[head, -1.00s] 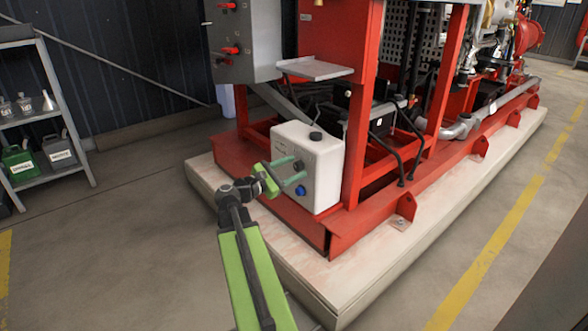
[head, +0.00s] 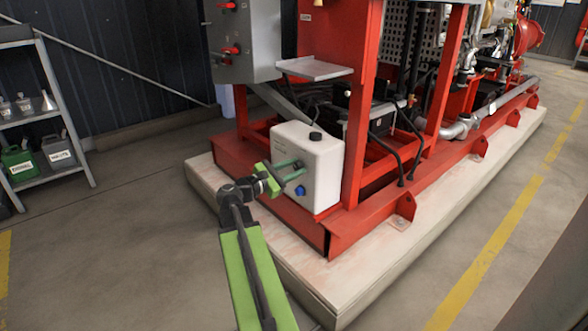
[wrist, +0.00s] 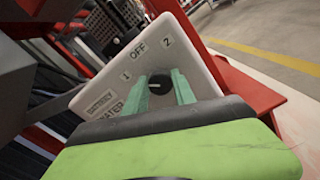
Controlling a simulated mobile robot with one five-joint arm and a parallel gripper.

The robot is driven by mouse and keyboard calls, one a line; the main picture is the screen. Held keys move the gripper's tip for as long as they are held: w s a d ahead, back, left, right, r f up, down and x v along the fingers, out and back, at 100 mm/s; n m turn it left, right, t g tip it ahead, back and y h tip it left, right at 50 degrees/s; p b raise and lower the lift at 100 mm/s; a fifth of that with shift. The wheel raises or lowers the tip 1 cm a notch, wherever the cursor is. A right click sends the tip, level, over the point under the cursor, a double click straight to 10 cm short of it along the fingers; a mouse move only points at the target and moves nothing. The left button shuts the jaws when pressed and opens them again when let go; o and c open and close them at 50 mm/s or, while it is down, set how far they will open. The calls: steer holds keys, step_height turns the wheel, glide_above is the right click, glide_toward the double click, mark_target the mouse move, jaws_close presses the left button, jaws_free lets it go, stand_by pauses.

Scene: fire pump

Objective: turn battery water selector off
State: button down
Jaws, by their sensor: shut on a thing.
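The battery water selector is a black round knob (wrist: 159,83) on a white panel (wrist: 205,73) marked 1, OFF and 2, with partly covered BATTERY WATER lettering. A small pale line on the knob points left in the wrist view, roughly toward the 1 side. My gripper (wrist: 160,92) is shut on the knob, one green finger on each side of it. In the head view, my gripper (head: 292,170) reaches the front of the white box (head: 322,165), and its fingers hide the knob there.
A blue knob (head: 300,191) sits low on the same box. Red frame posts (head: 359,130) stand close to its right. A grey cabinet with red switches (head: 235,45) is above left. Shelves with cans (head: 60,150) stand far left. The floor between is clear.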

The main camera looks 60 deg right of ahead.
steer(key=m, duration=0.5)
steer(key=shift+m, duration=2.2)
steer(key=c, duration=1)
jaws_free()
steer(key=shift+f, duration=0.1)
steer(key=shift+c, duration=0.2)
